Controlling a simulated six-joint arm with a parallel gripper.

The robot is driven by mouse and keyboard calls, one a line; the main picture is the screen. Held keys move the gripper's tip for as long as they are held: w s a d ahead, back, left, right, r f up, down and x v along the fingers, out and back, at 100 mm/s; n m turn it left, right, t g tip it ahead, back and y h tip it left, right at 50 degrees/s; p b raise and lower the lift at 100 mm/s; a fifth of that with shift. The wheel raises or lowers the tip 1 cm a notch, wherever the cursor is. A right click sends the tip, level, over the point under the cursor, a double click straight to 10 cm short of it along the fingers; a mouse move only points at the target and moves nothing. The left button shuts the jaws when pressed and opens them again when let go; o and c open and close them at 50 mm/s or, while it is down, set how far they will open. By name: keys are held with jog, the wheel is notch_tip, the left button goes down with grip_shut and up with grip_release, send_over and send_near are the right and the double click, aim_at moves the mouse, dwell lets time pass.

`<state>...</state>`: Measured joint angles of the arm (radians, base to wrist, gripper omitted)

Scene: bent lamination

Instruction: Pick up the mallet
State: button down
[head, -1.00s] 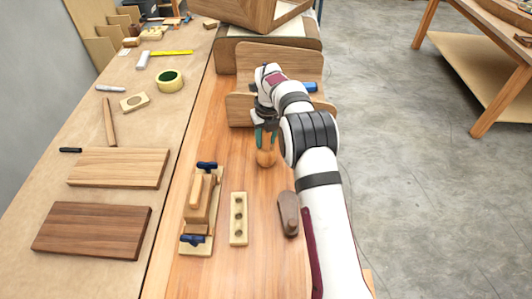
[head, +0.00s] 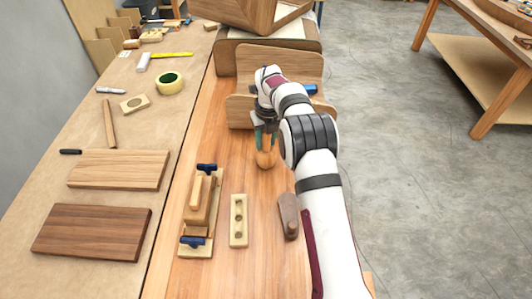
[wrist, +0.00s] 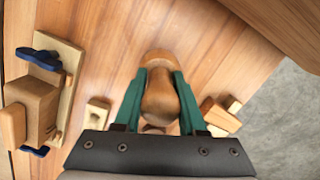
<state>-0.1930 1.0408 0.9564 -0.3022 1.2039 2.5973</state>
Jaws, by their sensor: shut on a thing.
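The mallet (head: 266,158) is a rounded, light-brown wooden piece on the bench, below my gripper in the head view. In the wrist view the mallet (wrist: 160,97) sits between the two green fingers, with a wider rounded end beyond the fingertips. My gripper (wrist: 160,75) is shut on it, one finger against each side.
A clamped wooden block (head: 200,208) and a strip with holes (head: 238,220) lie to the left. A dark wooden tool (head: 288,215) lies nearer, beside my arm. A bent wooden form (head: 280,60) stands behind my gripper. Bench between the mallet and the strip is clear.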

notch_tip(320, 180, up, 4)
jog(key=s+d+r, duration=0.4)
jog(key=d+r, duration=0.3)
jog(key=d, duration=0.4)
jog(key=c, duration=1.1)
grip_release()
grip_shut()
jog(key=s+d+r, duration=0.1)
jog(key=s+d, duration=0.4)
jog(key=s, duration=0.1)
jog(key=shift+d, duration=0.35)
